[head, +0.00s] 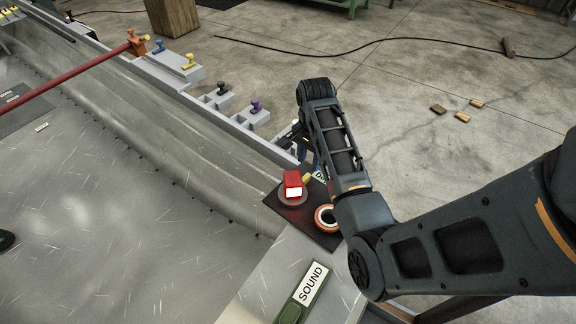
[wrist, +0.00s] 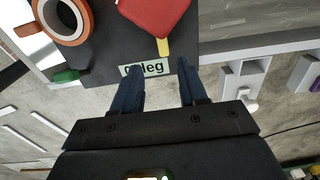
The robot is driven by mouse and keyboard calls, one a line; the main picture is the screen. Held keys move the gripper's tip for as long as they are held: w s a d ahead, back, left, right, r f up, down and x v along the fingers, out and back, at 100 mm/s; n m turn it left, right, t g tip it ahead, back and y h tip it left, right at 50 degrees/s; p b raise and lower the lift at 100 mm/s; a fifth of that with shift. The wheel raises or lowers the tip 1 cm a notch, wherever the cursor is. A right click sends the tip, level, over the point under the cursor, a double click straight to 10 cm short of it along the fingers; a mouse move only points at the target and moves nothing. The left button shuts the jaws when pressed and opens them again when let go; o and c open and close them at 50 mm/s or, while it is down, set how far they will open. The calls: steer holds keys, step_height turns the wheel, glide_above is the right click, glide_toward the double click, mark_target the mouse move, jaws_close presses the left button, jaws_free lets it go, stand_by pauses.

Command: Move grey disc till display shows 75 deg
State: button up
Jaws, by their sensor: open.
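A red block with a blank white face (head: 293,188) stands on a round greyish-red disc (head: 287,202) on a dark plate (head: 270,203). A yellow tab (head: 308,178) sticks out beside it. The red block (wrist: 155,14) and yellow tab (wrist: 163,47) also show at the top of the wrist view. A pale label ending in "deg" (wrist: 152,68) lies by the plate edge, its start partly covered by a finger. I cannot read a number on any display. My gripper (wrist: 160,66) is open, its blue fingers apart and empty, over the label. In the head view my arm mostly hides it.
An orange and white ring (head: 325,217) sits on the plate right of the disc, close to my arm. A green "SOUND" labelled part (head: 303,295) lies nearer. Grey brackets with coloured knobs (head: 254,107) line the hull edge. A red bar (head: 75,72) crosses the hull.

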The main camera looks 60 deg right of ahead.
mark_target(307, 176)
steer(key=shift+w+f, duration=0.15)
steer(key=shift+w, duration=0.05)
steer(key=shift+f, duration=3.75)
jaws_close()
